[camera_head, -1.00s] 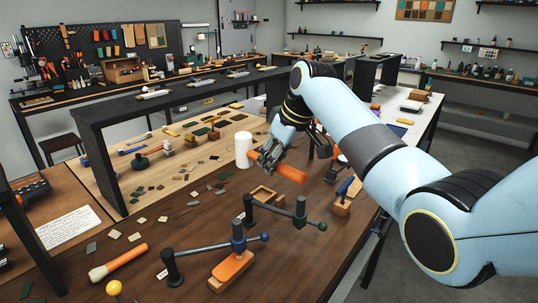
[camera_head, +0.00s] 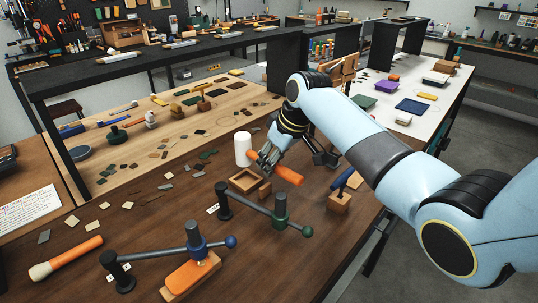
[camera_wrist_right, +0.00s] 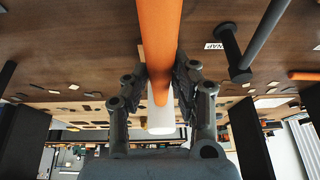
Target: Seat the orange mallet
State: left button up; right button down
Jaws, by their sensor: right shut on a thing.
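My right gripper (camera_head: 268,160) is shut on the orange handle (camera_head: 289,174) of the mallet. The mallet's white cylindrical head (camera_head: 243,149) stands out to the left of the fingers, just behind an open wooden box (camera_head: 233,183) in the picture. I cannot tell the gap between mallet and bench. In the right wrist view the orange handle (camera_wrist_right: 158,35) runs between the fingers (camera_wrist_right: 160,82), with the white head (camera_wrist_right: 161,118) beyond them. My left gripper is out of view.
A press with a green knob (camera_head: 280,208) and one with a blue knob (camera_head: 194,234) over an orange block (camera_head: 190,274) stand in front. A wooden block with a blue handle (camera_head: 340,201) is at the right. An orange-handled brush (camera_head: 72,256) lies at the left.

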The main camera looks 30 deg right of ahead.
jog(key=shift+w+d, duration=0.1)
jog(key=shift+d, duration=0.05)
jog(key=shift+r+p, duration=0.1)
jog(key=shift+p, duration=0.3)
jog(key=shift+f+b, duration=1.2)
jog(key=shift+f, duration=1.1)
pick_arm(q)
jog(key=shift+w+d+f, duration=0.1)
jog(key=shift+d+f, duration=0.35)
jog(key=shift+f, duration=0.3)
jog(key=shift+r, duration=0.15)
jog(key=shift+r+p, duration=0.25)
jog(key=shift+p, duration=0.15)
